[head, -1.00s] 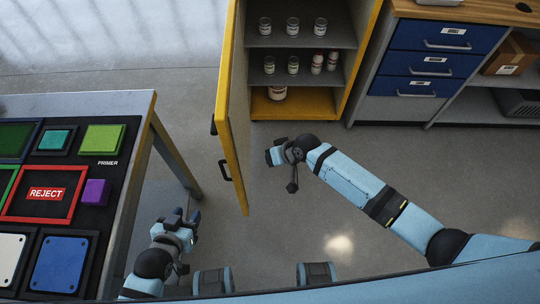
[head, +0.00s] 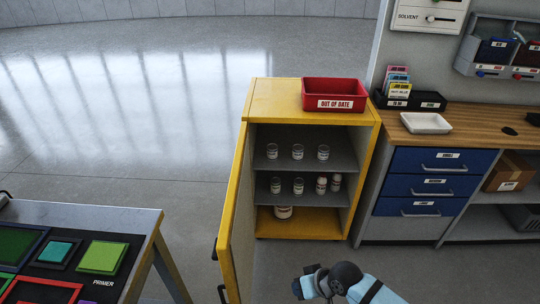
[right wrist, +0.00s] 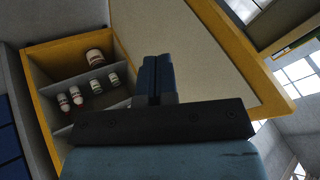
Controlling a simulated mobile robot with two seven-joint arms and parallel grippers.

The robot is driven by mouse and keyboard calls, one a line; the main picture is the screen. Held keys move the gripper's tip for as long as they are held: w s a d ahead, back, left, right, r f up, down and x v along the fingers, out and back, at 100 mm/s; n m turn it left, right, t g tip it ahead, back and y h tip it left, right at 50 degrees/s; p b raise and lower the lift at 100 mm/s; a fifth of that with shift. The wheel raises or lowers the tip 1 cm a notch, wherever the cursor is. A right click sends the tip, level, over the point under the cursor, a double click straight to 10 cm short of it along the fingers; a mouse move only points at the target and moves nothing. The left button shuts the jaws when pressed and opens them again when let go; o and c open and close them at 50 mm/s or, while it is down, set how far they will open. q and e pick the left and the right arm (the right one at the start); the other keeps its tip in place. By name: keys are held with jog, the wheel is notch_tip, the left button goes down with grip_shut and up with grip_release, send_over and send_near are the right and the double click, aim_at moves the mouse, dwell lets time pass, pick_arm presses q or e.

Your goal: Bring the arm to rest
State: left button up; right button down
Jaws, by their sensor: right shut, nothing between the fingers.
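My right gripper (head: 306,282) is at the bottom of the head view, in front of the open yellow cabinet (head: 262,100). In the right wrist view its two fingers (right wrist: 157,78) are together with nothing between them. The cabinet door (head: 237,225) stands open on the left, and it also fills much of the right wrist view (right wrist: 205,45). My right gripper is apart from the jars on the shelves. My left gripper is out of the head view.
Jars and bottles (head: 298,152) stand on the cabinet shelves. A red "OUT OF DATE" bin (head: 334,87) sits on top. A bench with blue drawers (head: 433,161) is at right, with a white tray (head: 425,123). A table with coloured panels (head: 100,217) is at lower left.

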jog(key=s+d+r+t+h+p, duration=0.1)
jog(key=s+d+r+t+p, duration=0.2)
jog(key=s, duration=0.4)
jog(key=s+d+r+t+h+p, duration=0.2)
jog(key=s+d+r+t+p, duration=0.2)
jog(key=s+d+r+p, duration=0.2)
jog(key=shift+s+d+r+t+p, duration=0.3)
jog(key=shift+s+r+p, duration=0.2)
jog(key=shift+s+p, duration=0.4)
